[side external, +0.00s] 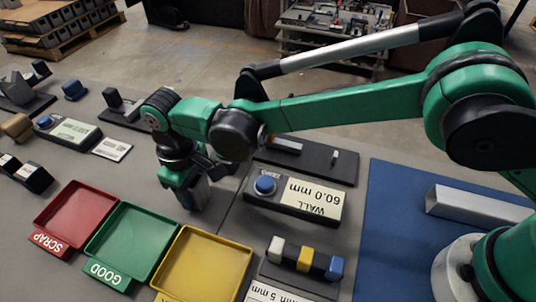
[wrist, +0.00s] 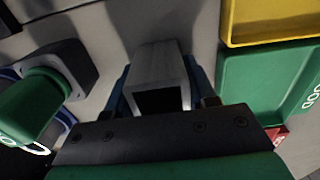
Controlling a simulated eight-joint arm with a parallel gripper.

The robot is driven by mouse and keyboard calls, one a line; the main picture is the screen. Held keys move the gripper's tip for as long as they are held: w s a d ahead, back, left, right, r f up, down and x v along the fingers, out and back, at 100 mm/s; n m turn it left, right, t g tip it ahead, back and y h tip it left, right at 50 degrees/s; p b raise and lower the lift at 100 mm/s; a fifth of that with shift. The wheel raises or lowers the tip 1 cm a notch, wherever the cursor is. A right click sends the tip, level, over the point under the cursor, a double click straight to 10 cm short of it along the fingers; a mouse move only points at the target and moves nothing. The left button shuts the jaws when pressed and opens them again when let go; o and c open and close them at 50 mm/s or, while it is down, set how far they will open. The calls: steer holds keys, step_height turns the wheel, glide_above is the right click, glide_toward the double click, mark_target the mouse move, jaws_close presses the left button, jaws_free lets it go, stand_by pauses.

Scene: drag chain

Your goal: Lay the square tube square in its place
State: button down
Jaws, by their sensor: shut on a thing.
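My gripper (side external: 196,193) is shut on a short grey square tube (wrist: 160,68), which shows between the blue-sided fingers in the wrist view. Its open hollow end faces the wrist camera. In the side view the gripper points down over the grey table, behind the green tray and left of the WALL gauge, and mostly hides the tube. I cannot tell whether the tube touches the table. A longer square tube (side external: 472,207) lies on the blue mat (side external: 385,230) at the right. Which spot is the tube's place cannot be told.
Red SCRAP (side external: 75,216), green GOOD (side external: 131,244) and yellow (side external: 203,266) trays stand in front. The WALL 60.0 mm gauge (side external: 296,201) has a blue button. A black plate (side external: 318,170) lies behind it. A block stand (side external: 304,262) is nearby. More fixtures stand left.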

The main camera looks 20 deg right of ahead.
steer(key=r, duration=0.3)
steer(key=d+r, duration=0.1)
steer(key=r, duration=0.6)
steer(key=shift+w+d, duration=0.35)
steer(key=s+d, duration=0.1)
steer(key=d, duration=0.7)
steer(key=s+d, duration=0.2)
steer(key=d, duration=0.6)
steer(key=s+d, duration=0.1)
steer(key=d, duration=0.7)
steer(key=shift+s+f, duration=0.1)
steer(key=shift+s, duration=0.2)
steer(key=shift+s+d, duration=0.1)
steer(key=shift+d, duration=0.1)
